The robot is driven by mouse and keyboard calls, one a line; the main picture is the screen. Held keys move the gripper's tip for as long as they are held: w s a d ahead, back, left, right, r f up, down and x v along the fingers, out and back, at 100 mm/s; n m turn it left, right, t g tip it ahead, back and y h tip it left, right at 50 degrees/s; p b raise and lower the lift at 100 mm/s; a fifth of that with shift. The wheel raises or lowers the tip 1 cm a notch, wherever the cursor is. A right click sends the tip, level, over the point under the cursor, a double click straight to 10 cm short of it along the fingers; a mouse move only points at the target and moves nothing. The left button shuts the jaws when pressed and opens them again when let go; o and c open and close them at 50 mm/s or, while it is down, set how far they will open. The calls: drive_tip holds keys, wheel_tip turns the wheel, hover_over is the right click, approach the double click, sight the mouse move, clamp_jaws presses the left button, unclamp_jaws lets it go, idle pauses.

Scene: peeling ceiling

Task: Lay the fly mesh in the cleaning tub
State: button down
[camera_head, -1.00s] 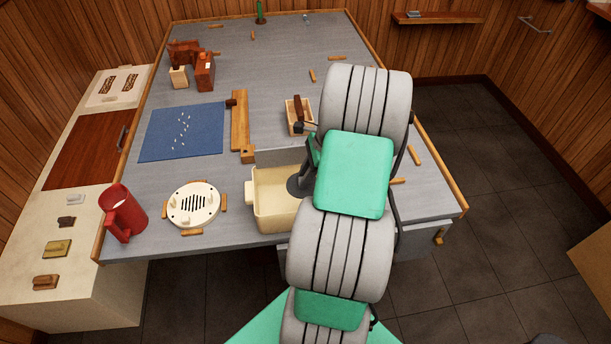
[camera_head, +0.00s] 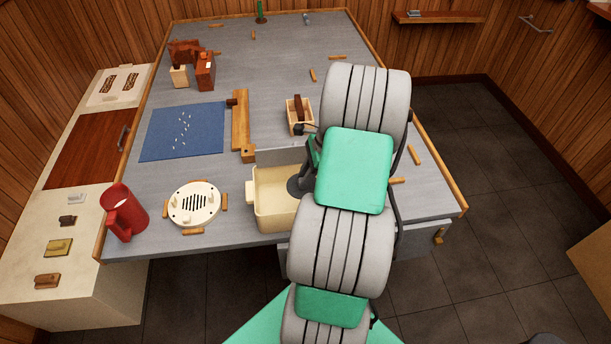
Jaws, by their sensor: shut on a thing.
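The cleaning tub (camera_head: 263,215) is a cream, open box with a side handle, at the near edge of the grey table in the head view. A thin, flat grey sheet (camera_head: 274,158), which looks like the fly mesh, shows along the tub's far rim. Whether it touches the rim I cannot tell. My gripper (camera_head: 298,186) shows only as a dark part over the right side of the tub; it is shut on the sheet. My own arm covers the fingertips, the hold and the tub's right part.
A round cream slotted plate (camera_head: 195,203) and a red mug (camera_head: 123,213) stand left of the tub. A blue mat (camera_head: 184,131), a wooden bar (camera_head: 240,119) and a small wooden box (camera_head: 292,121) lie behind. The table's far middle is mostly clear.

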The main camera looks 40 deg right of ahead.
drive_tip(key=shift+f+b, duration=2.75)
drive_tip(key=shift+f, duration=2.95)
drive_tip(key=shift+f, duration=0.35)
drive_tip(key=c, duration=1.1)
unclamp_jaws()
drive_tip(key=shift+c, duration=0.2)
drive_tip(key=shift+r, duration=0.1)
drive_tip(key=v, duration=0.7)
drive_tip(key=shift+s+d+r+b, duration=0.1)
drive_tip(key=shift+r+b, duration=0.25)
